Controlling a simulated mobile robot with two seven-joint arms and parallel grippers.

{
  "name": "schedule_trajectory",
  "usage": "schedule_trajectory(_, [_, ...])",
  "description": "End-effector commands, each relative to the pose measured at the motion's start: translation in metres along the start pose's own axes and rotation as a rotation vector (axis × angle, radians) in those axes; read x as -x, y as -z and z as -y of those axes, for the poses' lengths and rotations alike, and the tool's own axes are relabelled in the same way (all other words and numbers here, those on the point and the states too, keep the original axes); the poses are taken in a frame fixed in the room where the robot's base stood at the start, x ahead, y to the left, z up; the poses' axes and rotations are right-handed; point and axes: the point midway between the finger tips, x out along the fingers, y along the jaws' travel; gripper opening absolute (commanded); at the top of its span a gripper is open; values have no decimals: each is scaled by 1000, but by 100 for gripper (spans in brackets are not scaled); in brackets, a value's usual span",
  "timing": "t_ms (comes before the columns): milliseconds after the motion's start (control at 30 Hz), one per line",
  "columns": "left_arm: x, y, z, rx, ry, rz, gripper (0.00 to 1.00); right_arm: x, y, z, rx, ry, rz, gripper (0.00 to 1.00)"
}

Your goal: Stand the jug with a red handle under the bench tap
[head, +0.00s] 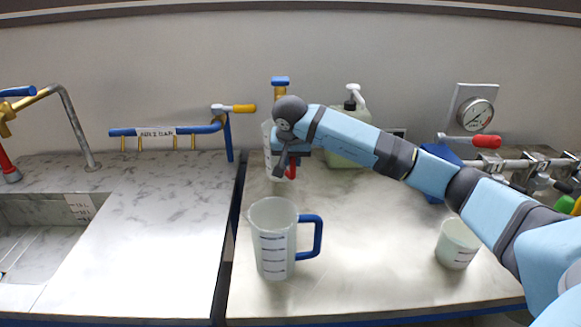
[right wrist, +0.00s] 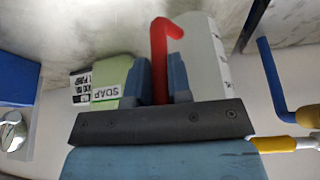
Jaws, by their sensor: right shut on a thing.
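The jug with a red handle (head: 268,150) is at the back of the bench in the head view, mostly hidden by my right gripper (head: 289,160). The right gripper is shut on its red handle (right wrist: 160,62), between the two fingers in the right wrist view; the pale jug body (right wrist: 203,62) is beside them. The jug looks upright; I cannot tell whether its base touches the bench. A brass tap with a blue top (head: 280,84) shows just above and behind the jug, its lower part hidden by my arm. My left gripper is not in view.
A jug with a blue handle (head: 272,245) stands in front. A soap bottle (head: 350,150) is behind my arm, and a white beaker (head: 456,245) stands at right. A blue pipe with a yellow lever (head: 240,108) is at left, near another tap (head: 75,130) over a sink.

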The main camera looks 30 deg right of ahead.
Motion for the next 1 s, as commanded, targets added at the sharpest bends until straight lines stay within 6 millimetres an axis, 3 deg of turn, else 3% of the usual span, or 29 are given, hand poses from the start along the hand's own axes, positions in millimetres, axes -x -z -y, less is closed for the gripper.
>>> schedule_trajectory(167, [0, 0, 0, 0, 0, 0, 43, -5, 8, 7, 1, 0, 1, 0])
schedule_trajectory(433, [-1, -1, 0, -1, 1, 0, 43, -35, -5, 7, 1, 0, 3, 0])
schedule_trajectory(800, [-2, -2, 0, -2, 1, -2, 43, -39, -6, 6, 1, 0, -1, 0])
schedule_trajectory(833, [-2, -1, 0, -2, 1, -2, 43, -38, -6, 6, 1, 1, 0, 26])
schedule_trajectory(900, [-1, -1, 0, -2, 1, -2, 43, -38, -6, 6, 1, 0, 0, 42])
schedule_trajectory(1000, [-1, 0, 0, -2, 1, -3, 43, -38, -6, 6, 1, 0, 0, 44])
